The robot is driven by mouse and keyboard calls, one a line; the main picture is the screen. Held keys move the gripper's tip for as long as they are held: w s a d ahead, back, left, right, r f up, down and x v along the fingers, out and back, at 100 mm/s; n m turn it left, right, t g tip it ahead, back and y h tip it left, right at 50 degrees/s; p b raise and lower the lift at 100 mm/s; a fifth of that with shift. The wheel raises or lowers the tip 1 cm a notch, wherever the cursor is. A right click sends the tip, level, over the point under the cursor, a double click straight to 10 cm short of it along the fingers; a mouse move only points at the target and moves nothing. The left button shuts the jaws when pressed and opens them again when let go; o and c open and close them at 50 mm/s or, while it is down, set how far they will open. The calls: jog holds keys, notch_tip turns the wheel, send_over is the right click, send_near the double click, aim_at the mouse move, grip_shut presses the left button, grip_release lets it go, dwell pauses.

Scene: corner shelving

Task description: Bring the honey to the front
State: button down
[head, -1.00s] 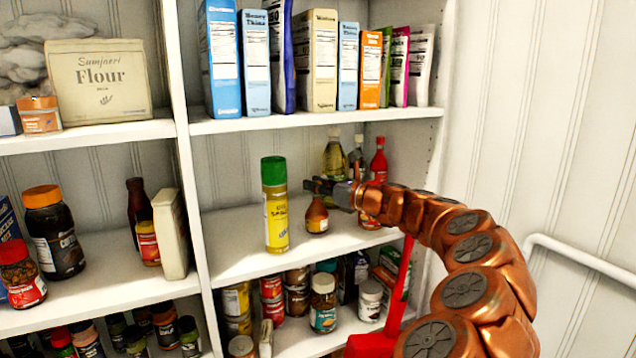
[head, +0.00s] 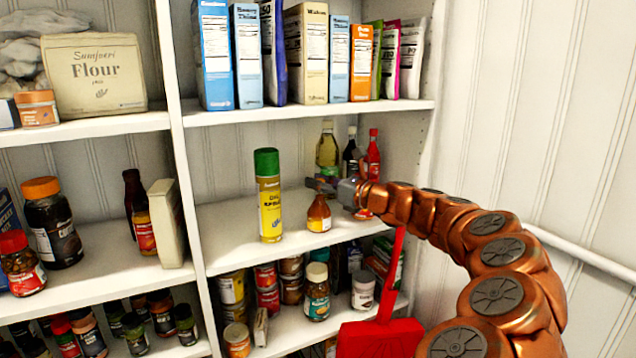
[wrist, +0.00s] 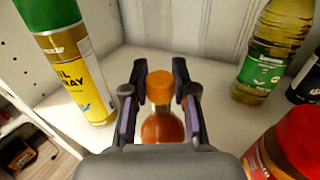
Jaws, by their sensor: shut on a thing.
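The honey is a small amber bottle (head: 318,215) with an orange cap. It stands upright on the middle shelf, close to the front edge and right of the green-capped oil spray can (head: 269,200). My gripper (head: 320,187) is at the bottle's cap and neck, reaching in from the right. In the wrist view, the honey bottle (wrist: 162,124) is between the two dark fingers of my gripper (wrist: 160,95), which are shut on it. The lower part of the bottle is hidden there by the gripper body.
Behind stand an oil bottle (head: 327,152), a dark bottle (head: 349,155) and a red bottle (head: 373,155). The oil spray also shows close on the left in the wrist view (wrist: 78,70). A shelf with boxes (head: 306,55) is above; jars (head: 317,292) stand below.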

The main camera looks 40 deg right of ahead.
jog(key=c, duration=0.8)
grip_release()
jog(key=shift+c, duration=0.2)
jog(key=shift+s, duration=0.1)
jog(key=s+d, duration=0.2)
jog(key=s, duration=0.9)
jog(key=shift+s, duration=0.35)
